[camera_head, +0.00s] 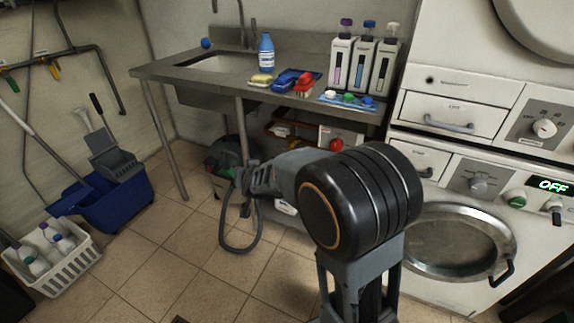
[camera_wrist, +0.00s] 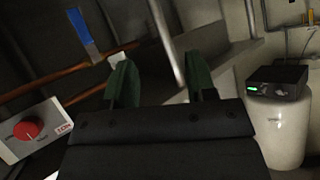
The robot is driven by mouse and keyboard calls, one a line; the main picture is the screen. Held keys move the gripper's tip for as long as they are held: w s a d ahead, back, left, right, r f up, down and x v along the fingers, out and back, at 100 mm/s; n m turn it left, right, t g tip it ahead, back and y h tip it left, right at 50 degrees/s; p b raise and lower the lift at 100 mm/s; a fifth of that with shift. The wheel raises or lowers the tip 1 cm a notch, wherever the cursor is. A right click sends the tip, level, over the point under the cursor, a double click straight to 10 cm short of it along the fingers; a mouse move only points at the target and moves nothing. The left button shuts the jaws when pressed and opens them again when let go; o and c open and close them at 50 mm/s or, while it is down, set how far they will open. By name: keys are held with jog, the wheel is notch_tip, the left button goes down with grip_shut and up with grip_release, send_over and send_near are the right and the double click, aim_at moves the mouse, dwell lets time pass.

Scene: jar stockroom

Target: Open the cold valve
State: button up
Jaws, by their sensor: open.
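A flat blue bar (camera_wrist: 80,26), the only blue handle-like piece here, shows at the upper left of the wrist view. It stands above a copper-coloured pipe (camera_wrist: 45,82); I cannot tell whether it is the cold valve's handle. My gripper (camera_wrist: 161,75) is open, with its two green fingers apart and nothing visible between them. The blue bar is left of and above the left finger, apart from it. A small white piece (camera_wrist: 118,57) shows just behind that fingertip. In the head view my arm reaches under the sink counter, and the fingertips cannot be made out.
A white box with a red knob (camera_wrist: 27,130) is at left in the wrist view. A white tank (camera_wrist: 280,130) with a black unit (camera_wrist: 276,82) is at right. The sink counter (camera_head: 205,80) is above my arm; washing machines (camera_head: 455,240) stand right.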

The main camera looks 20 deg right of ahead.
jog(key=w+d+f+m+h+b, duration=0.1)
jog(key=w+d+f+m+h, duration=0.1)
jog(key=d+f+m+h, duration=0.25)
jog(key=w+d+f+m+h+b, duration=0.1)
jog(key=w+d+f+m+h, duration=0.15)
jog(key=f+h, duration=0.45)
jog(key=shift+n+h, duration=0.4)
jog(key=shift+h, duration=0.15)
jog(key=b+x, duration=0.1)
jog(key=x, duration=0.3)
jog(key=r+b+x, duration=0.1)
jog(key=x, duration=0.4)
jog(key=b+x, duration=0.1)
jog(key=x, duration=0.3)
jog(key=shift+w+d+r, duration=0.1)
jog(key=shift+d+r, duration=0.15)
jog(key=shift+d, duration=0.1)
jog(key=shift+c, duration=0.5)
grip_shut()
